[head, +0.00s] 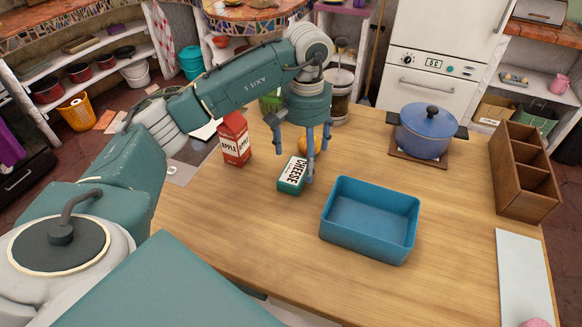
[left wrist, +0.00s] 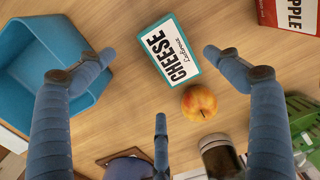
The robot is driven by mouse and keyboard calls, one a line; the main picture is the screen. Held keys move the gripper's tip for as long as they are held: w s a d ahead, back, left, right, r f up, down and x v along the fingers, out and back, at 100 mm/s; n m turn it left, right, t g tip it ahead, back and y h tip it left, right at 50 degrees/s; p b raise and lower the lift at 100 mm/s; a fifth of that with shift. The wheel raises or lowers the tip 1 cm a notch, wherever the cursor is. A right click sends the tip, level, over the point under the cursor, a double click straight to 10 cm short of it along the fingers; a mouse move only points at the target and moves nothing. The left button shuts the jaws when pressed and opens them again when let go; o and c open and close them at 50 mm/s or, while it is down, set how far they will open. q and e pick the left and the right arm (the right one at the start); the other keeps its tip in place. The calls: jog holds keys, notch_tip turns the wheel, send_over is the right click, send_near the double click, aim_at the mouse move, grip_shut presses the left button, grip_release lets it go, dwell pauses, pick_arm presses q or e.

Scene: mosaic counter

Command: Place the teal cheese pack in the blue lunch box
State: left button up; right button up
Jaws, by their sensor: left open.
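The teal cheese pack (head: 290,185), with a white label, lies on the wooden table left of the blue lunch box (head: 371,232). The box is open on top and its visible floor is empty. My left gripper (head: 303,160) points down over the cheese pack, its fingers spread, open and empty. One finger stands close to the pack's right side; I cannot tell if it touches. In the left wrist view the cheese pack (left wrist: 168,52) shows between the fingertips (left wrist: 160,75), and part of the lunch box (left wrist: 35,60) is at the left. My right gripper is not in view.
A red apple carton (head: 235,140) stands left of the gripper. An apple (left wrist: 199,102) lies beside the cheese pack, partly hidden in the head view. A jar (head: 338,95), a blue pot (head: 426,130) and a wooden divided box (head: 522,170) stand farther off.

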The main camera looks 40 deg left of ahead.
aim_at(300, 172)
pick_arm(q)
jog(key=shift+s+a+f+p, duration=0.15)
jog(key=shift+f+p, duration=0.1)
jog(key=shift+f, duration=0.25)
jog(key=shift+s+a+f+p, duration=0.15)
jog(key=shift+f+p, duration=0.05)
jog(key=shift+f, duration=0.25)
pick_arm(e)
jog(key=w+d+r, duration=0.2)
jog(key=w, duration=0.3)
pick_arm(q)
notch_tip(300, 172, down, 4)
jog(key=shift+w+a+f+p, duration=0.15)
jog(key=shift+f+p, duration=0.1)
jog(key=shift+p, duration=0.55)
jog(key=shift+c, duration=0.2)
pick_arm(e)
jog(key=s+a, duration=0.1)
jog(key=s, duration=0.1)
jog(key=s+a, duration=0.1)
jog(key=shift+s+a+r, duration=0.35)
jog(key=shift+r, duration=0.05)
pick_arm(q)
jog(key=c, duration=1.6)
jog(key=shift+o, duration=0.2)
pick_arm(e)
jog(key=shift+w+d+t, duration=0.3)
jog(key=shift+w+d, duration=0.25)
pick_arm(q)
jog(key=shift+r, duration=0.15)
